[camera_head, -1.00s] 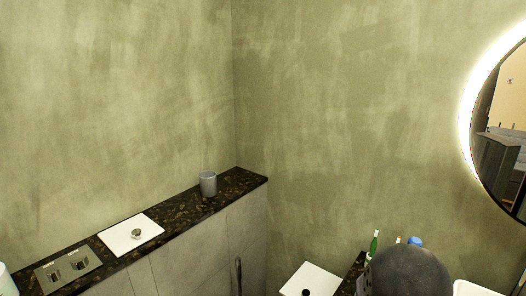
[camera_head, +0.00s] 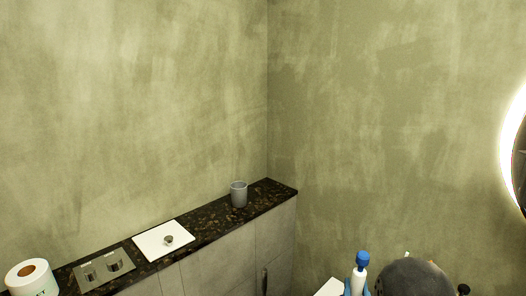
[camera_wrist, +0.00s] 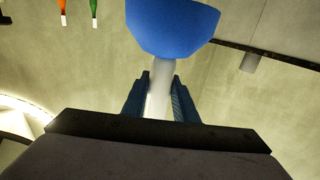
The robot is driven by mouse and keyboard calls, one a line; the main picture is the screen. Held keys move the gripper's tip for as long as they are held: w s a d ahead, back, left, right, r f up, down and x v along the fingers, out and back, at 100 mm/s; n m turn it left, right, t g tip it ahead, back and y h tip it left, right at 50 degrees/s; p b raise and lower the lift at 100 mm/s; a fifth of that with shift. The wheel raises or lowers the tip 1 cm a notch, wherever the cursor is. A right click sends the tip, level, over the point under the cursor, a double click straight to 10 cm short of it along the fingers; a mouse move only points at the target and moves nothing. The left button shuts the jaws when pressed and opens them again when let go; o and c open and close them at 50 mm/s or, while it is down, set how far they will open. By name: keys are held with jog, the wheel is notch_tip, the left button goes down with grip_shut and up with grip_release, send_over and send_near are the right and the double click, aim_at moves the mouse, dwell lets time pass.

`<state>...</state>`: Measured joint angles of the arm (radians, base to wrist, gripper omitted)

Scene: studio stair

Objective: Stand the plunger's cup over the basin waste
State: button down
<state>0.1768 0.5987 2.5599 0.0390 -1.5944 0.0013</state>
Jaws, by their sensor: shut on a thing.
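The plunger's white handle (camera_wrist: 157,98) is between the two blue fingers of my gripper (camera_wrist: 160,82), which is shut on it. Its blue cup (camera_wrist: 172,27) fills the top middle of the wrist view, which appears upside down, so the cup hangs below the fingers. In the head view, the plunger's blue top end and white shaft (camera_head: 358,280) show at the bottom edge, roughly upright. The gripper is mostly out of the head view there.
A lit round mirror (camera_head: 515,150) is at the right. Orange and green toothbrushes (camera_wrist: 94,12) show upside down.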

jog(key=s+a+f+n+y+p, duration=0.2)
jog(key=a+f+y+p, duration=0.1)
jog(key=a, duration=0.6)
jog(key=shift+s+a+f+y+p, duration=0.2)
jog(key=shift+s+f+y+p, duration=0.2)
jog(key=shift+f+p, duration=0.5)
